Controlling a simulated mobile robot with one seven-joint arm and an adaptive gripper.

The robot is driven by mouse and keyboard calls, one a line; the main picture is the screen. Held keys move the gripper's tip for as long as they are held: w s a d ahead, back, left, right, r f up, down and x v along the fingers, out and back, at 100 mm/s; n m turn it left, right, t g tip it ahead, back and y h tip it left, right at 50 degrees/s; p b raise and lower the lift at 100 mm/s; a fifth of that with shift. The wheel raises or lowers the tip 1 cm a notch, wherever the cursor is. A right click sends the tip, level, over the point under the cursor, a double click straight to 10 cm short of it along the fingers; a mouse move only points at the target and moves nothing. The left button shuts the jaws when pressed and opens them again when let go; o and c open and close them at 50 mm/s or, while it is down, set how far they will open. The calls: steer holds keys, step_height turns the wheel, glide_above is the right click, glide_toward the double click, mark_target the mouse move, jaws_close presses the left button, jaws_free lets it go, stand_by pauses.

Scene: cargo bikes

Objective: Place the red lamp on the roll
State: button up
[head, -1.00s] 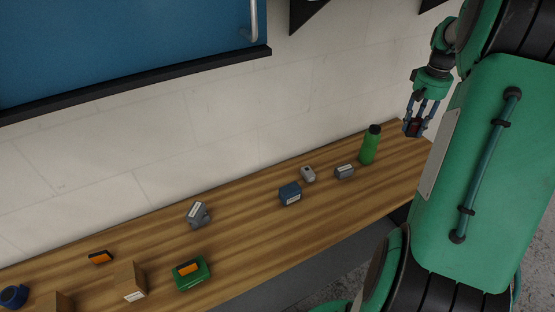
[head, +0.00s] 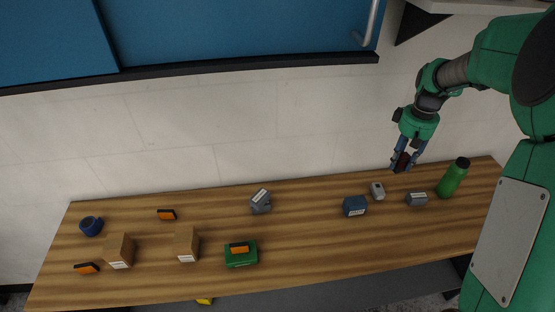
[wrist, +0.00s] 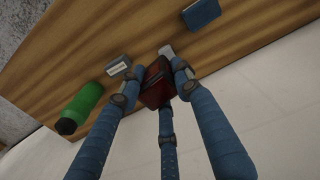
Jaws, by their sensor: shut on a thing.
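My gripper (head: 403,160) is shut on a small dark red block-like thing, the red lamp (head: 401,163), and holds it above the back right part of the bench. In the wrist view, the red lamp (wrist: 156,86) sits between the blue fingers, which partly cover it. The blue roll (head: 91,226) lies at the far left end of the bench, far from my gripper. Its top looks bare. The roll is not in the wrist view.
On the wooden bench (head: 300,246) stand a green bottle (head: 453,178), grey items (head: 416,199), a blue box (head: 354,206), a green box (head: 241,258) with an orange-black item on top, and brown boxes (head: 119,251). A blue cabinet (head: 230,35) hangs above.

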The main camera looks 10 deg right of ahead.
steer(key=a+f+n+p, duration=0.15)
steer(key=a+n, duration=0.25)
steer(key=a, duration=1.2)
steer(key=w+a+f+n+p, duration=0.1)
steer(key=a+f+n, duration=0.15)
steer(key=a, duration=1.35)
steer(key=a+f+n+p, duration=0.15)
steer(key=a+n, duration=0.35)
steer(key=a, duration=1.1)
steer(key=s+a+f+n+p, duration=0.1)
steer(key=s+a+n+p, duration=0.3)
steer(key=a, duration=1.1)
steer(key=s+a+m+p, duration=0.15)
steer(key=s+a, duration=0.45)
steer(key=a, duration=1)
steer(key=shift+w+a+f+n+p, duration=0.4)
steer(key=shift+w+a+p, duration=1.2)
steer(key=shift+a, duration=3.2)
steer(key=shift+w+a+f+n+p, duration=0.25)
steer(key=shift+w+a+f+p, duration=0.5)
steer(key=shift+w+a, duration=2.8)
steer(key=shift+w+a+f+n+p, duration=0.35)
steer(key=shift+a+p, duration=1.15)
steer(key=shift+a, duration=4.6)
steer(key=shift+w+r, duration=0.2)
